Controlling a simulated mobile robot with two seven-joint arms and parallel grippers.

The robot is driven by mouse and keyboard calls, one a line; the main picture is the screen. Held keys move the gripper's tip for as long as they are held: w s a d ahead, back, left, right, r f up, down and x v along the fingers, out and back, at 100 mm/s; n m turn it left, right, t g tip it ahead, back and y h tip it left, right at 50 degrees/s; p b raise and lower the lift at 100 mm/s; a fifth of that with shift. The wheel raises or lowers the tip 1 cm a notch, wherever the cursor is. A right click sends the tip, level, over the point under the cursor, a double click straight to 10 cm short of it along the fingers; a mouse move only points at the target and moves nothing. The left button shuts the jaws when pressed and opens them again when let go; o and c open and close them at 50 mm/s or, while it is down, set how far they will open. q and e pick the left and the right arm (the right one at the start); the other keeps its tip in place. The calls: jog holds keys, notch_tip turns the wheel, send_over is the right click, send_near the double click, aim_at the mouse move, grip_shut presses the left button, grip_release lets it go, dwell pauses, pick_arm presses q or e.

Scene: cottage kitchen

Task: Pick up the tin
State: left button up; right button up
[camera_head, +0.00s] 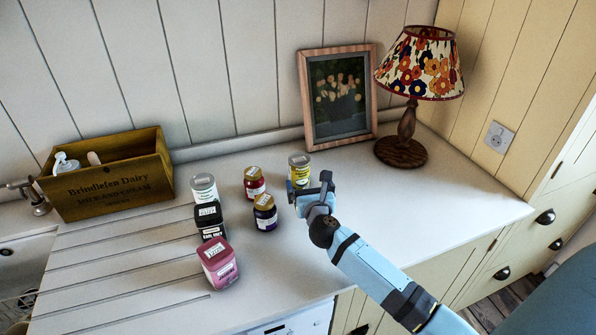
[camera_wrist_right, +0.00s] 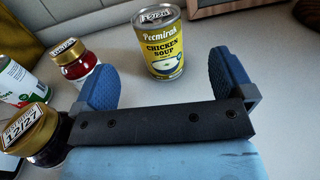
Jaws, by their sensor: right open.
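The tin is a yellow chicken soup can (camera_head: 299,171) standing upright on the counter in front of the picture frame. In the right wrist view the tin (camera_wrist_right: 163,42) stands upright just beyond the fingertips, roughly centred between them, with its label facing me. My right gripper (camera_head: 312,191) is open and empty, low over the counter on the near side of the tin. Its two blue fingers (camera_wrist_right: 166,72) are spread wide in the wrist view. The gripper hides the lower part of the tin in the head view. My left gripper is in neither view.
Left of the tin stand a red jar (camera_head: 254,183) and a dark purple jar (camera_head: 265,213). Further left are a white can (camera_head: 204,188), a black tin (camera_head: 210,222) and a pink container (camera_head: 219,265). A lamp (camera_head: 407,125) and picture frame (camera_head: 304,100) stand behind. The right counter is clear.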

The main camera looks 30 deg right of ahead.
aim_at(302, 170)
jog(key=x, duration=0.4)
jog(key=shift+f, duration=0.1)
jog(key=shift+w+d, duration=0.15)
jog(key=shift+w, duration=0.3)
jog(key=x, duration=0.4)
jog(key=shift+w, duration=0.25)
jog(key=shift+c, duration=0.2)
jog(key=c, duration=1.1)
jog(key=shift+c, duration=0.4)
jog(key=shift+r, duration=0.2)
